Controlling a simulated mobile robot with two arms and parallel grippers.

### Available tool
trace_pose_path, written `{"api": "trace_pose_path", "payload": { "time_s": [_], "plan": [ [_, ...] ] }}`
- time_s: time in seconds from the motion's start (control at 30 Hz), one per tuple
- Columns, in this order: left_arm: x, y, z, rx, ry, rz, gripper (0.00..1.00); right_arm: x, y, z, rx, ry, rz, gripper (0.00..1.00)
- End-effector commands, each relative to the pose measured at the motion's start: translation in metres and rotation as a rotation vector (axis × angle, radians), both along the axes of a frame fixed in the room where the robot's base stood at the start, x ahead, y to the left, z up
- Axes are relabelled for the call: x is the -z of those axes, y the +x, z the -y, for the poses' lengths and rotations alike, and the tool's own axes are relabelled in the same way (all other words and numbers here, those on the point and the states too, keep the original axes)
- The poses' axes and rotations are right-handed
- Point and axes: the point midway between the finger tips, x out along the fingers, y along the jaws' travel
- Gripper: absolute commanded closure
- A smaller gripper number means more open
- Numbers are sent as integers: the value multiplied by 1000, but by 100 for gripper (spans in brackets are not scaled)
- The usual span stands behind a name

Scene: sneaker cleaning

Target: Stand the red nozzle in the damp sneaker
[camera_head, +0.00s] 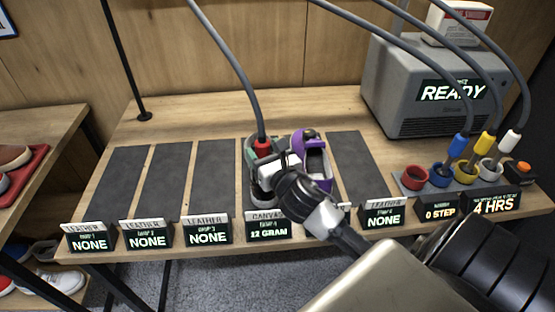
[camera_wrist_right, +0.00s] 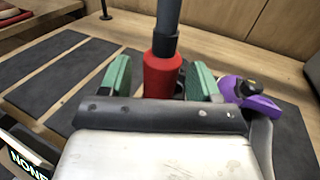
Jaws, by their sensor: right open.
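The red nozzle (camera_head: 262,148) is upright on the end of a grey hose, above the canvas bay whose sign (camera_head: 268,228) reads 22 GRAM. My right gripper (camera_head: 268,157) is open around it; in the right wrist view the red nozzle (camera_wrist_right: 162,76) stands between two green finger pads, with a gap at least on its right. A grey-and-white sneaker (camera_head: 262,197) in that bay is mostly hidden by my gripper. How deep the nozzle sits in it cannot be seen. My left gripper is not in view.
A purple sneaker (camera_head: 326,170) stands close to the right of my right gripper. Blue (camera_head: 458,145), yellow (camera_head: 484,143) and white (camera_head: 509,142) nozzles stand in holders at the right, before a grey dryer (camera_head: 412,90) reading READY. Several dark mats at left are empty.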

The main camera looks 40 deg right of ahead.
Motion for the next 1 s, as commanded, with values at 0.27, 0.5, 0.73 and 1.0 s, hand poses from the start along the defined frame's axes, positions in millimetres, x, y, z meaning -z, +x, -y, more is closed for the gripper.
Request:
{"api": "trace_pose_path", "payload": {
  "time_s": [0.27, 0.5, 0.73, 1.0],
  "plan": [
    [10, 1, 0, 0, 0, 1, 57, 2, -58, -9, -1, -2, -1, 38],
    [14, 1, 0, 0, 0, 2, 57, 1, -84, -13, 1, -1, 0, 38],
    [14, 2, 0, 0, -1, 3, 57, 0, -89, -14, 1, 0, 1, 38],
    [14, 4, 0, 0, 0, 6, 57, 0, -88, -14, 1, 1, -1, 38]
  ]
}}
